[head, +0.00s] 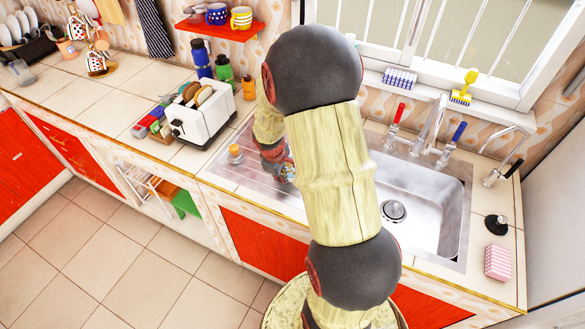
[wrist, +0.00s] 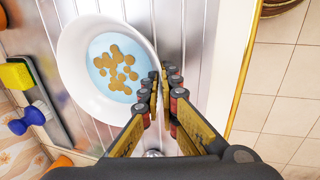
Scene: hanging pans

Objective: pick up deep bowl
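The deep bowl (wrist: 72,62) is white outside, with a pale blue inside and a cluster of brown-yellow dots at its bottom. In the wrist view it sits upright on the ribbed metal drainboard, left of centre. My gripper (wrist: 162,82) has its two fingers a short way apart, with a narrow gap between the tips. The left finger overlaps the bowl's right rim in the picture; I cannot tell whether it touches or whether the rim lies between the fingers. In the head view my gripper (head: 280,172) is low over the drainboard, and my arm hides the bowl.
A yellow-green sponge (wrist: 16,76) and a blue brush (wrist: 32,117) lie left of the bowl. The counter's front edge is to the right in the wrist view. A white toaster (head: 205,118) stands left of the drainboard; the empty sink basin (head: 425,205) is to the right.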

